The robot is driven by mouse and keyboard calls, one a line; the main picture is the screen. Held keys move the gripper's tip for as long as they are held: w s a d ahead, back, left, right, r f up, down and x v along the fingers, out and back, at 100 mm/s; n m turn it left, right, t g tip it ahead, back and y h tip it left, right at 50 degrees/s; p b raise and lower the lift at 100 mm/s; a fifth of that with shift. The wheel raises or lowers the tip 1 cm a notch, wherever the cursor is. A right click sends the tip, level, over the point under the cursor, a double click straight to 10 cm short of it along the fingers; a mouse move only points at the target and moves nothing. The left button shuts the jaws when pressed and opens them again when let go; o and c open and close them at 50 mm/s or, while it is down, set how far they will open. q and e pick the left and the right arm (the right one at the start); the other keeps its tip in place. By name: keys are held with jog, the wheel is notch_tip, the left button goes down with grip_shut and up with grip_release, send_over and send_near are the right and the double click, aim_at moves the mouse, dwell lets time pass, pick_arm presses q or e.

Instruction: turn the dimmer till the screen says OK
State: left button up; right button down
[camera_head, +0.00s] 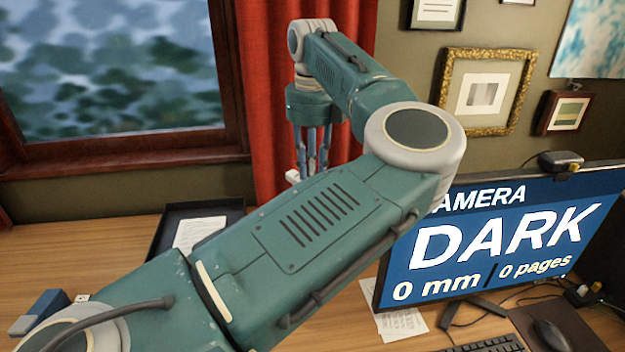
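The screen (407,262) stands at the right, partly covered by my arm, and reads "DARK", "0 mm" and "0 pages" in white on blue. The top line ends in "AMERA", with its start hidden. My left arm crosses the middle of the view from the lower left. My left gripper (314,158) points down in front of the red curtain, its blue-grey fingers partly hidden by my arm. I cannot tell how far apart the fingers are or whether they touch anything. I see no dimmer; my arm hides much of the desk. My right gripper is out of view.
A black tray (170,236) with paper lies on the wooden desk (100,242). A blue and grey object (40,310) lies at the lower left. Loose papers (402,324), a keyboard (497,345), a mouse (552,334) and cables are at the right. The left desk surface is mostly clear.

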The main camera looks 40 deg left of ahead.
pick_arm(q)
jog(key=shift+r, duration=0.1)
jog(key=shift+r+p, duration=1.65)
jog(key=shift+r, duration=0.8)
